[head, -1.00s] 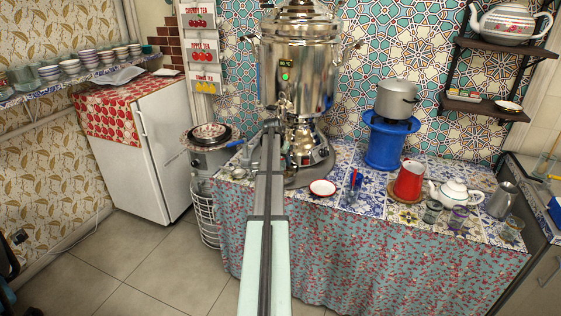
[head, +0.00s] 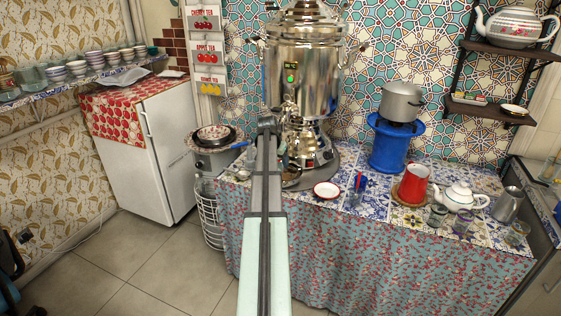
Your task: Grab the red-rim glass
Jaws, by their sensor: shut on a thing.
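My arm (head: 266,190) reaches up the middle of the head view, in front of the samovar (head: 302,75). Its far end and my gripper are hidden behind my own arm links, so the fingers and anything between them do not show. I cannot make out a red-rim glass. Several small clear glasses stand at the right of the table: a greenish one (head: 437,216), a purple-tinted one (head: 462,223) and one with a yellowish tint (head: 517,233). Their rims are too small to tell well.
A red-rimmed white saucer (head: 326,190), a blue-tinted glass with a red item (head: 358,188), a red mug (head: 413,183), a white teapot (head: 459,197) and a metal jug (head: 508,204) stand on the tiled table (head: 390,213). A blue stand (head: 395,145) holds a pot (head: 401,101).

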